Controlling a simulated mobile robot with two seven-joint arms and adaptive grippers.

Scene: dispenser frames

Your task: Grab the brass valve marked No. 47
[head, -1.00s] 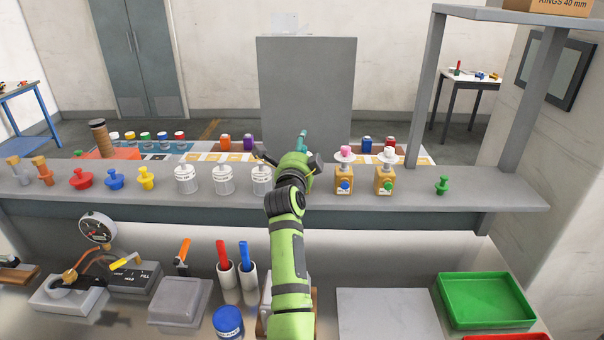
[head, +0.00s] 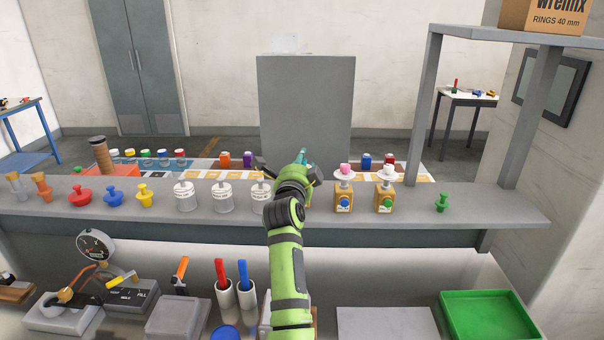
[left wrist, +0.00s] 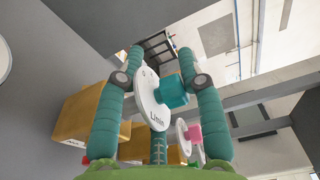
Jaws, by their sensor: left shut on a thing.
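My left gripper (head: 300,165) is at the shelf, just left of two brass-coloured valves. In the left wrist view its teal fingers (left wrist: 165,75) are closed around a valve with a teal knob (left wrist: 173,92) and a white disc lettered "Limin". A brass-coloured body (left wrist: 90,115) shows beside the left finger. The pink-knobbed valve (head: 344,193) with a blue front button and the white-knobbed valve (head: 385,195) with a green one stand upright to the right. I cannot read a number 47 on any. My right gripper is not in view.
White canisters (head: 222,198) stand left of my gripper on the grey shelf (head: 470,208). A green knob (head: 441,202) stands at the right. A shelf post (head: 424,110) rises behind it. A grey panel (head: 305,105) stands beyond. A green tray (head: 488,315) lies below.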

